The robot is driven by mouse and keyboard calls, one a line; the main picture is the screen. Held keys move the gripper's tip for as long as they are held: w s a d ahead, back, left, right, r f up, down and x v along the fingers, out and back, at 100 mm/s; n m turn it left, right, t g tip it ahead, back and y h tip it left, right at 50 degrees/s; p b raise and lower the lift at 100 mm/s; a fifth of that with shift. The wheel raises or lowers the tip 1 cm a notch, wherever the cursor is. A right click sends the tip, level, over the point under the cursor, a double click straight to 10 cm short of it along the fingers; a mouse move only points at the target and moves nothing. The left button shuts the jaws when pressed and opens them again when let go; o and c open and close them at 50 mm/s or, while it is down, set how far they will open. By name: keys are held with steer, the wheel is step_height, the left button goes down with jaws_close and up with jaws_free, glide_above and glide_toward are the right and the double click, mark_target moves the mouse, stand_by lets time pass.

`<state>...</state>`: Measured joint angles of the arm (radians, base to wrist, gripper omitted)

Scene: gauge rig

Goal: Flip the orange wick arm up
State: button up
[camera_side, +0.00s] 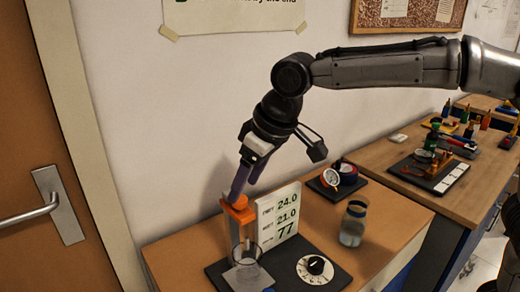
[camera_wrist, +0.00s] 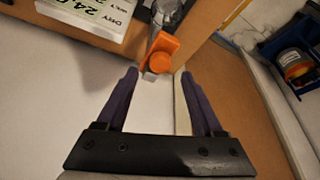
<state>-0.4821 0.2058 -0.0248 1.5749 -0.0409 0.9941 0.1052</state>
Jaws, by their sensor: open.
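The orange wick arm (camera_side: 239,209) sits at the top of a pale post, above a clear glass cup (camera_side: 246,252) on a black base. In the wrist view the orange wick arm (camera_wrist: 160,54) shows just beyond the fingertips, roughly between them, with a rounded orange knob facing the camera. My gripper (camera_side: 243,190) has its purple fingers pointing down close above the orange part. It is open and empty, with a clear gap between the fingertips in the wrist view (camera_wrist: 159,73). Whether a finger touches the orange part cannot be told.
A white display panel (camera_side: 279,216) stands right beside the post. A black-and-white dial (camera_side: 316,267) is on the base in front. A jar (camera_side: 353,226) and a small gauge (camera_side: 331,178) stand to the right. A wall is close behind; the front-left tabletop is clear.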

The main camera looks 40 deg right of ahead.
steer(key=v, duration=1.1)
steer(key=s+d+r+m+t, duration=0.1)
steer(key=s+d, duration=0.3)
steer(key=d, duration=0.3)
steer(key=s+d+m+t, duration=0.1)
steer(key=s+d+m, duration=0.1)
steer(key=s+d, duration=0.4)
steer(key=s+d+f+h, duration=0.1)
steer(key=s+d+f, duration=0.2)
steer(key=s+f, duration=0.3)
steer(key=s+d+f+m, duration=0.1)
steer(key=s+d+f, duration=0.2)
steer(key=s+f, duration=0.3)
step_height(320, 180, down, 5)
steer(key=shift+d+r+g+h, duration=0.1)
steer(key=shift+d+g+h, duration=0.2)
steer(key=shift+h, duration=0.1)
